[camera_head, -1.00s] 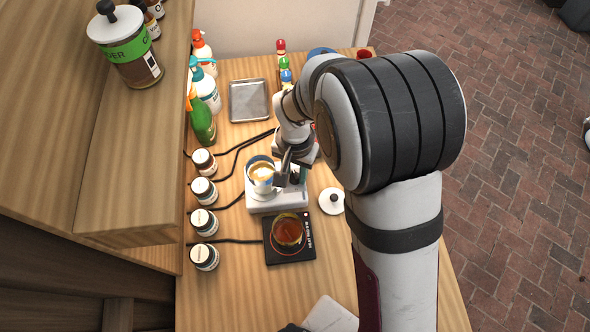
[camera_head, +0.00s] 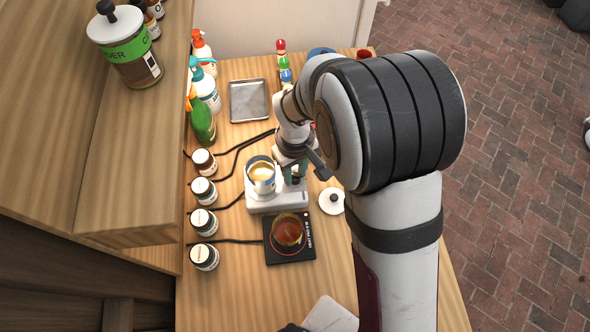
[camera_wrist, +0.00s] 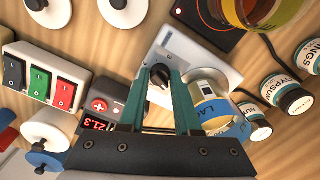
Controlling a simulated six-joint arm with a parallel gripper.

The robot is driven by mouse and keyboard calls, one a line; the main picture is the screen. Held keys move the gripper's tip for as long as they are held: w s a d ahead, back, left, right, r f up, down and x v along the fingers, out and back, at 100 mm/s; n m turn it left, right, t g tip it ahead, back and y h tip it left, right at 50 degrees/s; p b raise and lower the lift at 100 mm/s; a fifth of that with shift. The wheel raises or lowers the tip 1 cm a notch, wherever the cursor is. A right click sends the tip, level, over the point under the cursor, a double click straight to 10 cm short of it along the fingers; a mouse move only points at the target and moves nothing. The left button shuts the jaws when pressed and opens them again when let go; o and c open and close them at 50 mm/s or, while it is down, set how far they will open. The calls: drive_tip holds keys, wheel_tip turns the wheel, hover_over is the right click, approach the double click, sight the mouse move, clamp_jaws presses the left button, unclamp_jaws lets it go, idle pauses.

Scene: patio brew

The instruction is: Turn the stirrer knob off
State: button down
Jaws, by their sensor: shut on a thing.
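The stirrer (camera_head: 262,204) is a white box on the wooden table, with a cup of tan liquid (camera_head: 262,173) on its top. In the wrist view the stirrer (camera_wrist: 205,52) shows behind the fingers, with the cup (camera_wrist: 212,108) to their right. The black stirrer knob (camera_wrist: 158,92) is between the two green fingers. My gripper (camera_wrist: 160,75) is shut on the knob. In the head view my gripper (camera_head: 295,178) is at the stirrer's right side, and the knob is mostly hidden there. The knob's exact pointing direction is hard to tell.
A black hot plate (camera_head: 290,255) with a vessel of brown liquid is just in front. Several small jars (camera_head: 204,222) line the left. A switch strip (camera_wrist: 45,78) and a red-digit display box (camera_wrist: 105,115) sit beside the gripper. A white lid (camera_head: 331,201) is at right.

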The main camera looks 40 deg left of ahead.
sight(295, 174)
drive_tip(key=shift+n, duration=2.2)
drive_tip(key=c, duration=0.6)
unclamp_jaws()
drive_tip(key=shift+r, duration=0.15)
wheel_tip(295, 174, up, 16)
drive_tip(key=shift+f, duration=0.2)
